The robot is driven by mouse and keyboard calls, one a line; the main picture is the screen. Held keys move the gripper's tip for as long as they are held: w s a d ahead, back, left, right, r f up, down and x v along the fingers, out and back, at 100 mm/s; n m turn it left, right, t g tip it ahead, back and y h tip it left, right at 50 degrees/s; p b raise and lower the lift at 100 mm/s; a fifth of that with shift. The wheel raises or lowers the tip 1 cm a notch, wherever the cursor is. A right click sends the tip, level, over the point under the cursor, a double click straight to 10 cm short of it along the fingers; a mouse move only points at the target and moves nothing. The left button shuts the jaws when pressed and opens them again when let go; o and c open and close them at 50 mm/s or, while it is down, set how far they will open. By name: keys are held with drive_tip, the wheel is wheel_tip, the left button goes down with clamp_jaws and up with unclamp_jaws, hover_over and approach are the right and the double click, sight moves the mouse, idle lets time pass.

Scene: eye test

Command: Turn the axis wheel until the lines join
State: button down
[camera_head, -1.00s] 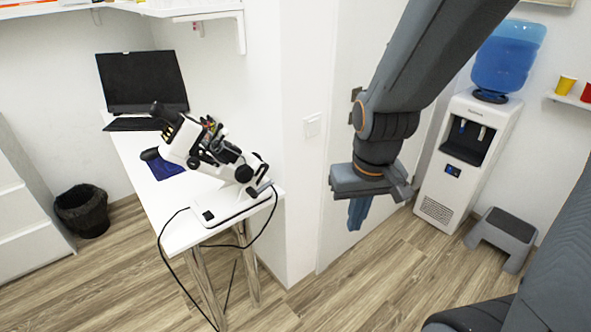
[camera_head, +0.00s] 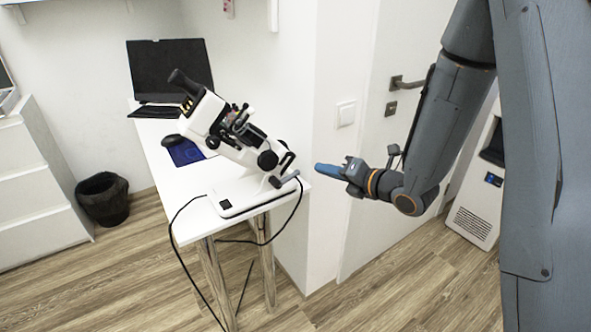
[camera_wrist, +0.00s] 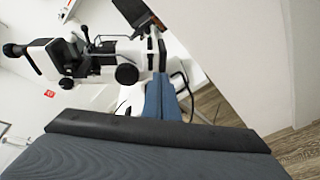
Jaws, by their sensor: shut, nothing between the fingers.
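A white lensmeter (camera_head: 218,128) with a black tilted eyepiece (camera_head: 186,82) stands on a white table (camera_head: 185,215). A black round knob (camera_head: 267,159) is on its near side, and a smaller black knob (camera_head: 213,142) sits further up. I cannot tell which is the axis wheel, and the lines are not visible. My gripper (camera_head: 318,168) is shut and empty, pointing left, to the right of the lensmeter and apart from it. In the wrist view, its blue fingers (camera_wrist: 161,98) lie together below the lensmeter (camera_wrist: 98,60), with a black knob (camera_wrist: 127,74) to their left.
A laptop (camera_head: 170,70) and a dark blue pad (camera_head: 184,152) are further back on the table. A black cable (camera_head: 178,245) hangs off the table's front. A wall corner and a door (camera_head: 375,150) stand behind my gripper. A black bin (camera_head: 103,198) is at left.

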sight(289, 154)
drive_tip(key=w+a, duration=0.2)
drive_tip(key=w+a+f+n+y+p, duration=0.1)
drive_tip(key=w+a, duration=0.1)
drive_tip(key=a, duration=0.1)
drive_tip(key=w+a+f+n, duration=0.1)
drive_tip(key=w+a, duration=0.1)
drive_tip(key=a, duration=0.1)
drive_tip(key=shift+w+p, duration=0.25)
drive_tip(key=shift+p, duration=0.15)
drive_tip(key=shift+a+r, duration=0.1)
